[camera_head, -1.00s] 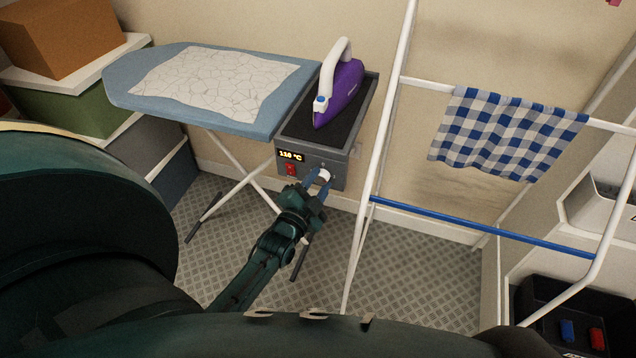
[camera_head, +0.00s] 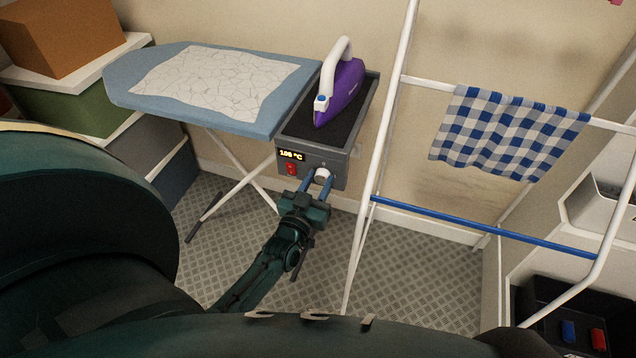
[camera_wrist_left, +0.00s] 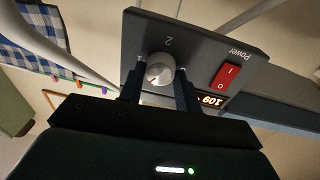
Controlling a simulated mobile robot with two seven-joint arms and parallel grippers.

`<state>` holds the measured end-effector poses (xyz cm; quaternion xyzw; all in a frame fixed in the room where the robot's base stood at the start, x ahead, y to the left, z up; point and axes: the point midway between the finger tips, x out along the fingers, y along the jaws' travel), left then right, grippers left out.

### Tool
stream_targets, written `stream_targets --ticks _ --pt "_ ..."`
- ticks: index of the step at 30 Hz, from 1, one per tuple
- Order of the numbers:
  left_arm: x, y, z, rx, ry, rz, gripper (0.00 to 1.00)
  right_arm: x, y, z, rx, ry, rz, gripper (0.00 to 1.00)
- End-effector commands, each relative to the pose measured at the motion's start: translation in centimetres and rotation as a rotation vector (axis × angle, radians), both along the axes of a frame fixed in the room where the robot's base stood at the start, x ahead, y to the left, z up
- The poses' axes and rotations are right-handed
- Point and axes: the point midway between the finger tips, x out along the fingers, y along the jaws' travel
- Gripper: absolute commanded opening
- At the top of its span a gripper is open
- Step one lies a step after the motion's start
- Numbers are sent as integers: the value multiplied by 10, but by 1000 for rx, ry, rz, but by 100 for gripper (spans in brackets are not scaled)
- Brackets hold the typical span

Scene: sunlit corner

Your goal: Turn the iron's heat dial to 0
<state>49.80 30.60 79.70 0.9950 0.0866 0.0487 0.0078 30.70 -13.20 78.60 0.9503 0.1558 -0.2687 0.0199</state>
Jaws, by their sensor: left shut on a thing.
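The purple iron (camera_head: 341,92) with a white handle rests on the dark top of a grey station (camera_head: 311,160). The station's front has a lit display (camera_head: 291,155) reading about 109 °C, a red power switch (camera_head: 291,169) and a pale heat dial (camera_head: 322,174). My left gripper (camera_head: 317,183) is shut on the dial, one blue finger on each side. The left wrist view shows the dial (camera_wrist_left: 159,69) between the fingers, a small red mark on its face and a "2" printed beside it. The other dial marks are partly hidden. My right gripper is not in view.
An ironing board (camera_head: 125,88) with a patterned cloth stands left of the station. A white drying rack (camera_head: 380,130) with a checked towel (camera_head: 509,135) stands close on the right. Stacked boxes (camera_head: 66,35) are at far left. Patterned floor (camera_head: 420,280) is open below.

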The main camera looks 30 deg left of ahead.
Motion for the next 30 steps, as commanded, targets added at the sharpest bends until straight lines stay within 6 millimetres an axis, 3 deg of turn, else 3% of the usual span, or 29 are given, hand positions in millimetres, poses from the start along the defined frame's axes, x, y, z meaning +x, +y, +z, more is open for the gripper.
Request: stream_targets --ticks 15,30 --pt "0 -1 -2 -417 -99 0 10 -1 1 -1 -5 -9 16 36" --pt "0 0 -2 -564 -134 0 10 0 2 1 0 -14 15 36"
